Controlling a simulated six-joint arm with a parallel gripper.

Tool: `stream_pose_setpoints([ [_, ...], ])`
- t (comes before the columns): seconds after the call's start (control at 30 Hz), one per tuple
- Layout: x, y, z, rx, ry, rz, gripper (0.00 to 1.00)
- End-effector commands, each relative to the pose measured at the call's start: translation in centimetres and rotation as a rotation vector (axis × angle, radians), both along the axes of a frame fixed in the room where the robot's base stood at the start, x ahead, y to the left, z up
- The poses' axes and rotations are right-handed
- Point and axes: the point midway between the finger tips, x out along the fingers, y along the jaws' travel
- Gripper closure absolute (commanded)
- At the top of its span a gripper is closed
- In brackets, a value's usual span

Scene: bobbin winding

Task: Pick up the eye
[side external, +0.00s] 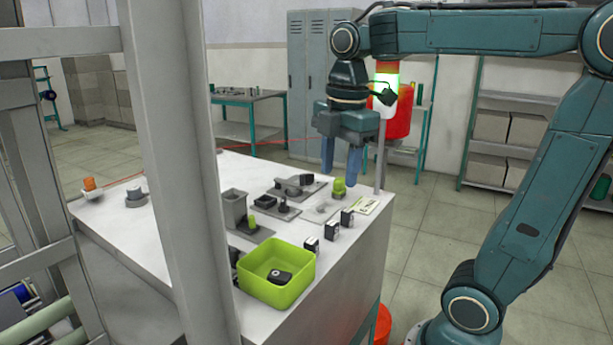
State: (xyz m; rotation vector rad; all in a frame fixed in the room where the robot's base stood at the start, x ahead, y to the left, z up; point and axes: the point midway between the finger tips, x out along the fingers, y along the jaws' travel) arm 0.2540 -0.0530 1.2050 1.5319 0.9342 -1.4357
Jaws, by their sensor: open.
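My gripper (341,168) points down with its two blue fingers apart and nothing between them. It hangs over the far right end of the white table (168,232). In the picture its fingertips are just above a small lime-green part (339,188) standing on the table. I cannot tell for sure which of the small parts is the eye. A black part (280,277) with a round mark on top lies in a lime-green bin (262,290) at the front.
Grey fixtures (300,184) fill the table's middle, with a grey box (235,208) beside them. Several black-and-white blocks (332,230) line the right edge. An orange-topped part (90,186) stands at left. A grey frame post (172,170) hides some tabletop.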

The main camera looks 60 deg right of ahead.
Motion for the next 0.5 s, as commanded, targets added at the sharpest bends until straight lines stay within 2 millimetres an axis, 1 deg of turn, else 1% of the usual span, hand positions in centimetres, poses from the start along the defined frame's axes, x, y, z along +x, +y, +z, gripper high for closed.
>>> stream_pose_setpoints([
  [0.1, 0.8, -0.7, 0.3, 0.002, 0.041, 0.107, 0.55],
  [0.23, 1.3, -1.2, 0.5, 0.006, 0.067, 0.187, 0.55],
  [0.5, 1.4, -1.4, 0.6, 0.008, 0.077, 0.225, 0.55],
])
